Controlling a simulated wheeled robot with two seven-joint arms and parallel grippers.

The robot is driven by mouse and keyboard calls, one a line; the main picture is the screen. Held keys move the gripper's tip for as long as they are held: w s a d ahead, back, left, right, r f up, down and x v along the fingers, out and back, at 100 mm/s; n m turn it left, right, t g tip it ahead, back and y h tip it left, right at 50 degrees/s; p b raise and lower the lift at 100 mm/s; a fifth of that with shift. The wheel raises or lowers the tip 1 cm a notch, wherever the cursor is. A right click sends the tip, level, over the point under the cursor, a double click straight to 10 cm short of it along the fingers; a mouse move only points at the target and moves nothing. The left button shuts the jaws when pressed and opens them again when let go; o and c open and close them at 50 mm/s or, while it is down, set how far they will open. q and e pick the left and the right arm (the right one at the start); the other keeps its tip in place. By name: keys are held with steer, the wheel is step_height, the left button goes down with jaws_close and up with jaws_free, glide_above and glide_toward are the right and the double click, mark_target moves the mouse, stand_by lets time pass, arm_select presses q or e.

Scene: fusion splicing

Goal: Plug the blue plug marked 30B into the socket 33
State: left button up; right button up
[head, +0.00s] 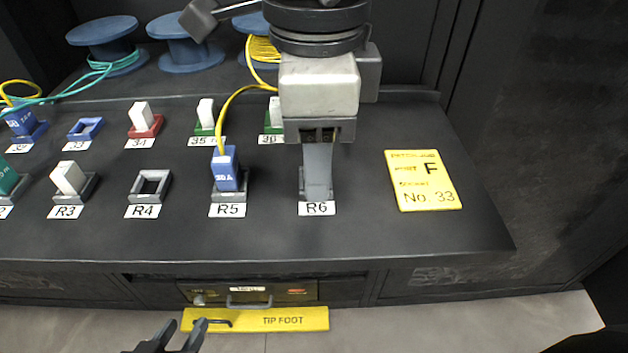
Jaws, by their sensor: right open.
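The socket 33 (86,128) is an empty blue frame in the back row at the left, with its label in front. A blue plug (226,168) on a yellow cable stands upright in holder R5; its mark looks like 30A, though the last letter is unclear. Another blue plug (20,121) stands at the far left in the back row; its mark is not readable. My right gripper (318,188) points down over holder R6, right of the R5 plug, open, its fingers seen edge-on. My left gripper (182,328) is low at the bottom edge, its fingertips apart, with nothing visible between them.
Holder R4 (150,187) is empty; R3 holds a white plug (69,178). White plugs stand in the red socket 34 (144,120) and in green sockets behind. Blue cable spools (185,50) stand at the back. A yellow card (423,181) reading No. 33 lies at right.

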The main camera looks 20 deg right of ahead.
steer(key=shift+f, duration=0.25)
arm_select(q)
steer(key=shift+w+d+f, duration=0.1)
steer(key=shift+w+f, duration=0.1)
steer(key=shift+f, duration=0.55)
steer(key=shift+w+r, duration=0.1)
steer(key=shift+r, duration=0.1)
steer(key=shift+f+b, duration=0.5)
steer(key=shift+f, duration=0.05)
arm_select(e)
steer(key=shift+c, duration=0.4)
